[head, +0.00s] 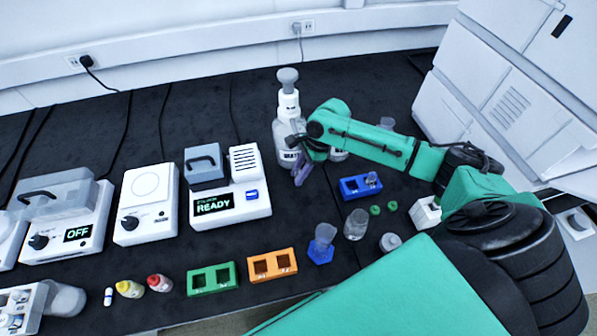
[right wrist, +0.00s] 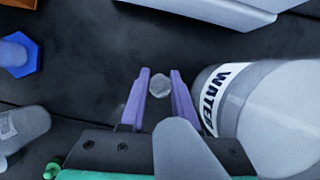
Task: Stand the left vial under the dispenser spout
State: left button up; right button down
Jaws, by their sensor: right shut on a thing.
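The dispenser is a tall white bottle (head: 288,150) with a grey top at the back of the bench. Its WATER label shows in the right wrist view (right wrist: 270,110), at the right. My right gripper (head: 302,172) is low, just in front of the bottle. Its purple fingers (right wrist: 160,88) are shut on a small round grey-white thing (right wrist: 160,84), seen from above, apparently the vial. In the head view the held vial is hidden. The blue rack (head: 352,190) has another vial (head: 372,180) in its right slot; its left slot looks empty. My left gripper is out of view.
A READY device (head: 232,208) stands left of the gripper. Bare black bench lies between the device and the blue rack.

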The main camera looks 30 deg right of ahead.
jog(key=c, duration=0.6)
grip_release()
jog(key=shift+c, duration=0.2)
jog(key=v, duration=1.2)
jog(key=shift+r, duration=0.1)
